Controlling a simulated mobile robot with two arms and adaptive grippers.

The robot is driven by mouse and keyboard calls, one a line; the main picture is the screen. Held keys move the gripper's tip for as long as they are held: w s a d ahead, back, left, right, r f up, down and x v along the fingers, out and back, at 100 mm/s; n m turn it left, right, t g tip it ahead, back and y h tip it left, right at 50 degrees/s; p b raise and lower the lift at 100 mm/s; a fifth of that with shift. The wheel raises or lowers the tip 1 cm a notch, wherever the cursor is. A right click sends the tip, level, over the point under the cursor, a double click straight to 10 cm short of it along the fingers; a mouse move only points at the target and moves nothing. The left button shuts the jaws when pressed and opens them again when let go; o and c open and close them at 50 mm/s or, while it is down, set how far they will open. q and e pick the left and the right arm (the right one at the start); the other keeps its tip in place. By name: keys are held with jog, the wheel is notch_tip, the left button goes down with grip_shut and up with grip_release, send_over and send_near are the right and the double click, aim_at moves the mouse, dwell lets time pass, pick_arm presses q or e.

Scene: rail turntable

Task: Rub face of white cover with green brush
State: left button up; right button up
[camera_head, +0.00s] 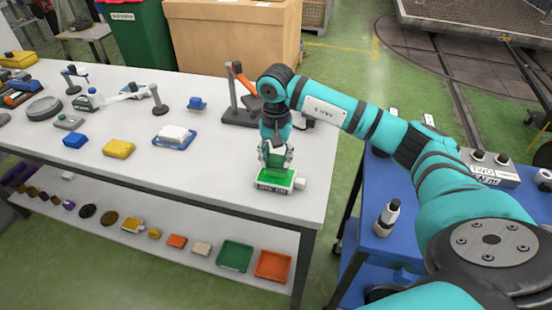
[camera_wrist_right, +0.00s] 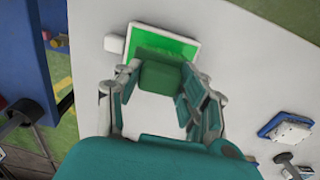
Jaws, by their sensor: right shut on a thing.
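My right gripper (camera_head: 275,155) points down over the near right part of the white table. In the right wrist view it (camera_wrist_right: 160,80) is shut on a green block (camera_wrist_right: 160,76), which looks like the green brush. The block is directly over a flat piece with a bright green face and pale rim (camera_head: 276,181), also in the wrist view (camera_wrist_right: 185,46); contact cannot be told. A small white block (camera_head: 300,183) adjoins its right side. A white block on a blue base (camera_head: 173,135), possibly the white cover, lies to the left. My left gripper is not in view.
The white table (camera_head: 225,185) has clear room left of the gripper. A dark stand with an orange arm (camera_head: 240,105) is behind it. Yellow (camera_head: 118,149) and blue (camera_head: 75,141) blocks lie farther left. A blue cart (camera_head: 375,260) stands to the right, beyond a gap.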

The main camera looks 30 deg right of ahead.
aim_at(276, 157)
jog(key=shift+r+p, duration=1.3)
jog(key=shift+r, duration=1.35)
